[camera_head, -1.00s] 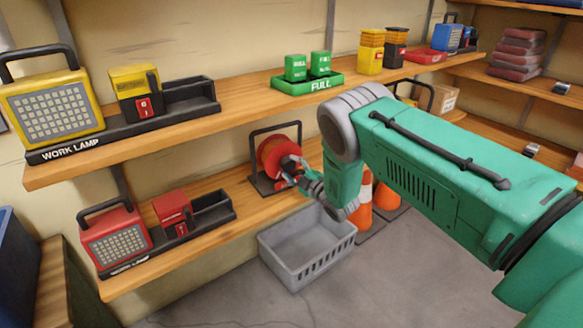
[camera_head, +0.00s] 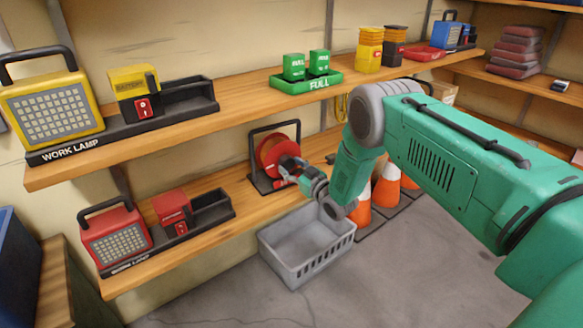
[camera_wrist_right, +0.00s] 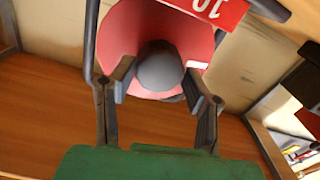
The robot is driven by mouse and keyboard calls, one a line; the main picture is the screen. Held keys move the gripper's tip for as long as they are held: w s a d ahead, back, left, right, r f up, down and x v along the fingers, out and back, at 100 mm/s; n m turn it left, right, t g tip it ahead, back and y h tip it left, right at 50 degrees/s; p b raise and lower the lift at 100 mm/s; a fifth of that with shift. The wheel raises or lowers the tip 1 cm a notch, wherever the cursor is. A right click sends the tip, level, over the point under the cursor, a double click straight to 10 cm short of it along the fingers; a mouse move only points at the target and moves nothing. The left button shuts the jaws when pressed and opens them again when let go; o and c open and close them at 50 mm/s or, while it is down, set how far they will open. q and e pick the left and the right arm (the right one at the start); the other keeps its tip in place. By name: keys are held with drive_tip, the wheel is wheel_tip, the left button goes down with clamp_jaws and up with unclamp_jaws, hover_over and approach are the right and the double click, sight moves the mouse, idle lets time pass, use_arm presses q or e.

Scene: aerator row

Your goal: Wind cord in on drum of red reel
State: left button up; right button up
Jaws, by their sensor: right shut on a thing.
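My right gripper (camera_head: 284,170) is at the front of the reel. In the right wrist view its fingers (camera_wrist_right: 160,76) are on either side of a round grey knob (camera_wrist_right: 160,68) in front of the red disc, shut on it. The cord cannot be made out. The gripper hides the reel's lower right part. My left gripper is not in view.
A grey crate (camera_head: 300,250) stands on the floor below the reel. Orange and white cones (camera_head: 386,186) stand right of it. A red lamp (camera_head: 115,240) is on the lower shelf. The upper shelf (camera_head: 235,112) carries a yellow lamp (camera_head: 55,110) and a green tray (camera_head: 305,84).

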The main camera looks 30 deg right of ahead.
drive_tip(key=shift+s+a+f+m, duration=0.2)
drive_tip(key=shift+a+f+m, duration=0.05)
drive_tip(key=shift+f+m, duration=0.3)
drive_tip(key=shift+m, duration=0.25)
drive_tip(key=o, duration=1)
drive_tip(key=shift+o, duration=0.7)
drive_tip(key=shift+w, duration=0.1)
drive_tip(key=shift+w+r, duration=0.1)
drive_tip(key=shift+r, duration=0.15)
drive_tip(key=shift+s+d, duration=0.1)
drive_tip(key=shift+s, duration=0.15)
drive_tip(key=s, duration=1.1)
drive_tip(key=shift+s+d, duration=0.25)
drive_tip(key=shift+d, duration=0.15)
